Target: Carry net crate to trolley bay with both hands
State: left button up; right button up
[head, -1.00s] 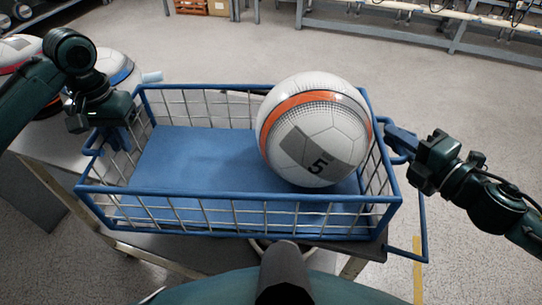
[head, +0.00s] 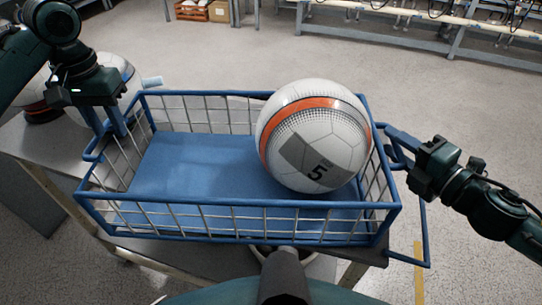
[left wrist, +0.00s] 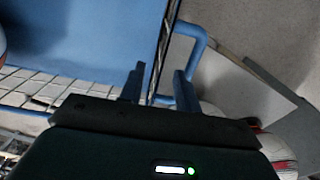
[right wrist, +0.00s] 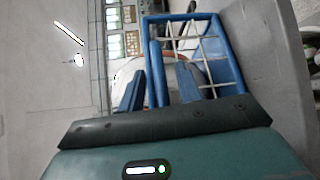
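The blue net crate (head: 225,203) with wire mesh sides sits on a grey table. A white ball with an orange band (head: 313,135) and the number 5 rests in its right part. My left gripper (head: 107,132) points down at the crate's left end, beside the loop handle. In the left wrist view its fingers (left wrist: 160,88) stand apart, near the handle loop (left wrist: 198,42). My right gripper (head: 396,150) is at the right handle. In the right wrist view its fingers (right wrist: 158,88) are apart, with a blue bar between them. Contact is unclear.
More balls (head: 115,85) sit at the left, partly behind my left arm. The table's bare left part (head: 40,145) shows beside the crate. Open grey floor (head: 450,100) lies behind and to the right. A bench (head: 420,20) stands at the back.

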pick_arm(q)
notch_tip(320, 180, up, 6)
jog(key=shift+r, duration=0.1)
pick_arm(e)
jog(key=shift+v, duration=6)
